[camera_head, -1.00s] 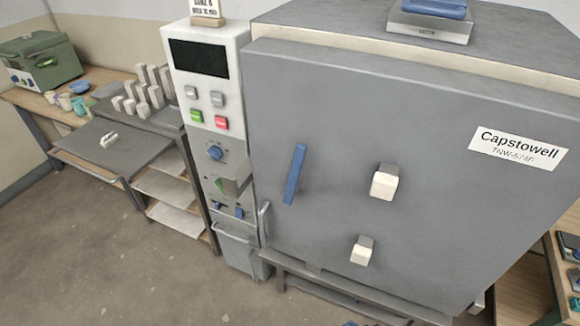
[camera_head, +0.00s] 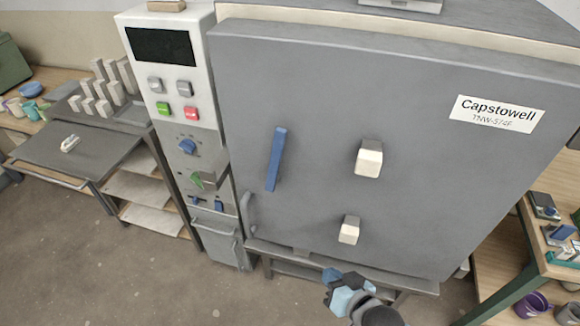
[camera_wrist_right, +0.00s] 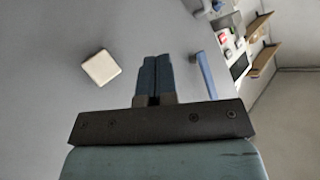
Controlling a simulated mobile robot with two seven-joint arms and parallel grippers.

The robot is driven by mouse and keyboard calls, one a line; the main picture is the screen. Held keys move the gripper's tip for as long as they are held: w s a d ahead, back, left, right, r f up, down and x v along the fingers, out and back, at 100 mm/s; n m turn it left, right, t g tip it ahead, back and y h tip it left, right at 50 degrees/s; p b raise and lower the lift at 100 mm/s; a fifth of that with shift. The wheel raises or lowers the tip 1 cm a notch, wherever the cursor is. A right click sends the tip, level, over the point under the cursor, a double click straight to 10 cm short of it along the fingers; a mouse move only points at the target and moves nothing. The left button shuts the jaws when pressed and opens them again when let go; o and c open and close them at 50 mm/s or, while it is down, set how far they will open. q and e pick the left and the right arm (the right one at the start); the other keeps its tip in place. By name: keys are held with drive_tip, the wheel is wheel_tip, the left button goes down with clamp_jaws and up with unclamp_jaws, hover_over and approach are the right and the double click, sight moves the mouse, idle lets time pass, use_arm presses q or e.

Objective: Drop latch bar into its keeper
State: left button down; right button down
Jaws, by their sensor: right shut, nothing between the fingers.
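A blue bar (camera_head: 276,160) stands steeply on the left part of the grey kiln door (camera_head: 310,100), its top leaning slightly right. I take it for the latch bar; I cannot pick out its keeper for certain. My right gripper (camera_head: 334,275) is low in front of the door's bottom edge, below the bar and to its right. In the right wrist view its blue fingers (camera_wrist_right: 153,62) are together and empty. The blue bar (camera_wrist_right: 207,74) shows there to the right of the fingers, apart from them. My left gripper is not in view.
Two pale plugs, an upper (camera_head: 369,160) and a lower (camera_head: 349,231), stick out from the door. A control panel (camera_head: 180,110) stands left of it. A side table (camera_head: 75,150) is at left, a bench (camera_head: 545,262) at right. Floor in front is clear.

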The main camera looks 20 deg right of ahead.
drive_tip(key=w+r+m+t+b, duration=0.1)
drive_tip(key=w+r+m+t, duration=0.2)
drive_tip(key=r+m, duration=0.4)
drive_tip(key=w+d+r+m+t+b, duration=0.1)
drive_tip(key=w+r+m+t+b, duration=0.1)
drive_tip(key=r+m, duration=0.6)
wheel_tip(320, 180, up, 2)
drive_tip(key=shift+w+d+r+t, duration=0.25)
drive_tip(key=shift+w+t, duration=0.35)
drive_tip(key=shift+w, duration=0.65)
drive_tip(key=shift+y, duration=0.3)
drive_tip(key=p, duration=0.2)
approach(275, 163)
drive_tip(key=w+d+r, duration=0.3)
drive_tip(key=w+d, duration=0.1)
drive_tip(key=shift+w+a+p, duration=0.3)
drive_tip(key=shift+w+a, duration=1.05)
drive_tip(key=shift+a, duration=0.3)
